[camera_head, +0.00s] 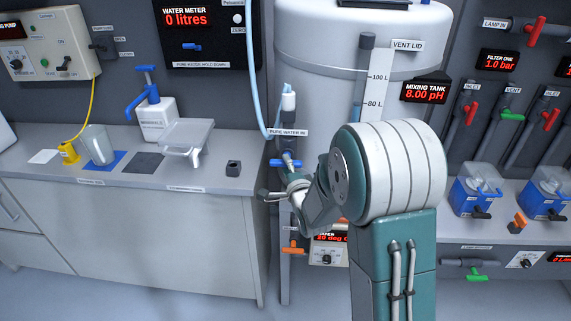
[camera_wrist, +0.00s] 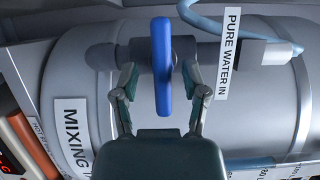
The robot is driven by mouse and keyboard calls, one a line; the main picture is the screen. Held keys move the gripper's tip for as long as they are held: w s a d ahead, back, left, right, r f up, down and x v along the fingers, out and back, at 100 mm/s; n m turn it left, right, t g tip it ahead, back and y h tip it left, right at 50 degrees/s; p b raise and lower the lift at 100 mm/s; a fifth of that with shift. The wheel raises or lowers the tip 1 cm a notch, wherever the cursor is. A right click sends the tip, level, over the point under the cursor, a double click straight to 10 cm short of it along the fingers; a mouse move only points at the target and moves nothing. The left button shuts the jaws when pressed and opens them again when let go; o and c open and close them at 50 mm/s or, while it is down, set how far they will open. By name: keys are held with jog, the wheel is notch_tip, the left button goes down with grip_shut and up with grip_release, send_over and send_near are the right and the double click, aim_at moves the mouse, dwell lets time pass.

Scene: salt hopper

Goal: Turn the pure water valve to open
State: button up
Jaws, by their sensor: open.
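The blue pure water valve handle (camera_head: 284,163) is below the "PURE WATER IN" label (camera_head: 289,132), at the left of the mixing tank (camera_head: 318,60). In the wrist view the blue handle (camera_wrist: 162,85) runs lengthwise up the picture, across its grey pipe (camera_wrist: 205,50). The label also shows there (camera_wrist: 229,53). My gripper (camera_head: 279,192) is just below the valve in the head view. In the wrist view its open fingers stand one on each side of the handle's lower part, with small gaps; whether either touches is unclear.
A pale blue hose (camera_head: 258,75) drops to the pipe above the valve. An orange-handled valve (camera_head: 292,247) is lower down. The counter (camera_head: 120,185) at left holds a black block (camera_head: 233,168) and a pump bottle (camera_head: 153,115). A blue lever (camera_head: 192,46) is under the water meter.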

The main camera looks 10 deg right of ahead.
jog(key=shift+w, duration=0.75)
grip_shut()
